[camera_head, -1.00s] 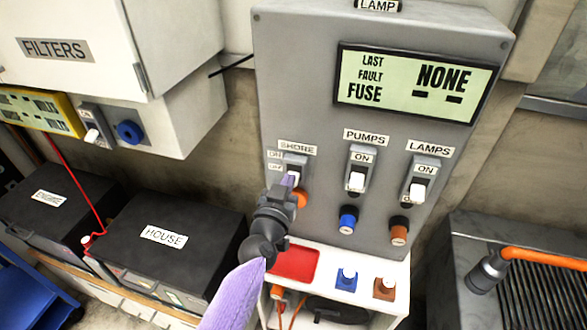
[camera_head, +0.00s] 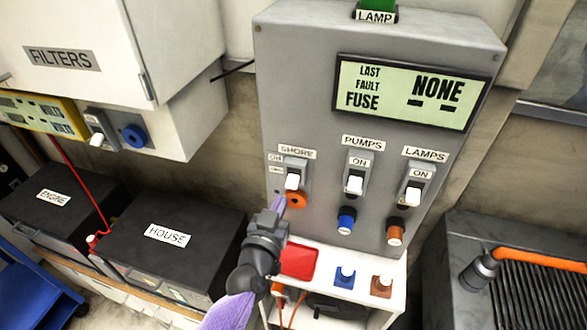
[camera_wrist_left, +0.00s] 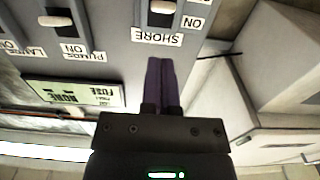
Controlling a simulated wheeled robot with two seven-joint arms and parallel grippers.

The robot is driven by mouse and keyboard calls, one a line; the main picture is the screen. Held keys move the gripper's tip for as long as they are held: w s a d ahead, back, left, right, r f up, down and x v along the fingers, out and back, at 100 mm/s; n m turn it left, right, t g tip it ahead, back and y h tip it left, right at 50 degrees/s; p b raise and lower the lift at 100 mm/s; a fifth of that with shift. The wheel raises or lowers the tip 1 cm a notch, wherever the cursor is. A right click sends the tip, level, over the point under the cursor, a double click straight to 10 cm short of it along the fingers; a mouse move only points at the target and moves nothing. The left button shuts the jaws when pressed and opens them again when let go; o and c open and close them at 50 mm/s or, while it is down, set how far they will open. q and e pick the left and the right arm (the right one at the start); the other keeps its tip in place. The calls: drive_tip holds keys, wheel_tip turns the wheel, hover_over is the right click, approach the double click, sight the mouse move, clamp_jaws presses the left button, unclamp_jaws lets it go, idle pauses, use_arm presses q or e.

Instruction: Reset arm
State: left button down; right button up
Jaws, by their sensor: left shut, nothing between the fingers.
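My left gripper (camera_head: 281,203) has purple fingers pressed together, with nothing between them. In the head view its tips are just below and left of the SHORE switch (camera_head: 292,182), beside the orange knob (camera_head: 296,199). Whether the tips touch the panel is hard to tell. In the left wrist view, which is upside down, the closed fingers (camera_wrist_left: 160,64) point toward the SHORE label (camera_wrist_left: 157,38), with the white SHORE toggle (camera_wrist_left: 163,7) beyond. My right gripper is in neither view.
The grey panel (camera_head: 300,70) also carries PUMPS (camera_head: 355,183) and LAMPS (camera_head: 413,195) switches, a screen reading "NONE" (camera_head: 437,91) and a green lamp (camera_head: 374,5). A white ledge (camera_head: 390,262) juts out below. Black batteries (camera_head: 170,225) stand left; a grille box (camera_head: 540,280) stands right.

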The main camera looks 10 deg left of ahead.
use_arm(q)
drive_tip(key=shift+s, duration=0.65)
drive_tip(key=s+f+m+g+b, duration=0.1)
drive_tip(key=s+f+g+b, duration=0.3)
drive_tip(key=f, duration=0.8)
drive_tip(key=s+f+g+h+b, duration=0.1)
drive_tip(key=s+f+g+b, duration=0.2)
drive_tip(key=s+f, duration=0.6)
drive_tip(key=s+f+m+g+b, duration=0.1)
drive_tip(key=s+f+g+b, duration=0.2)
drive_tip(key=f, duration=1.1)
drive_tip(key=s+a+f+g+b, duration=0.1)
drive_tip(key=s+f+g+b, duration=0.1)
drive_tip(key=s+f, duration=0.2)
drive_tip(key=s+a+f+g+y+b, duration=0.1)
drive_tip(key=s+f, duration=0.4)
drive_tip(key=s, duration=0.6)
drive_tip(key=s+a+f+g+b, duration=0.2)
drive_tip(key=s+a+f+g, duration=0.1)
drive_tip(key=s, duration=0.5)
drive_tip(key=shift+f+g+y+b, duration=0.4)
drive_tip(key=shift+f+g, duration=0.3)
drive_tip(key=shift+f, duration=0.1)
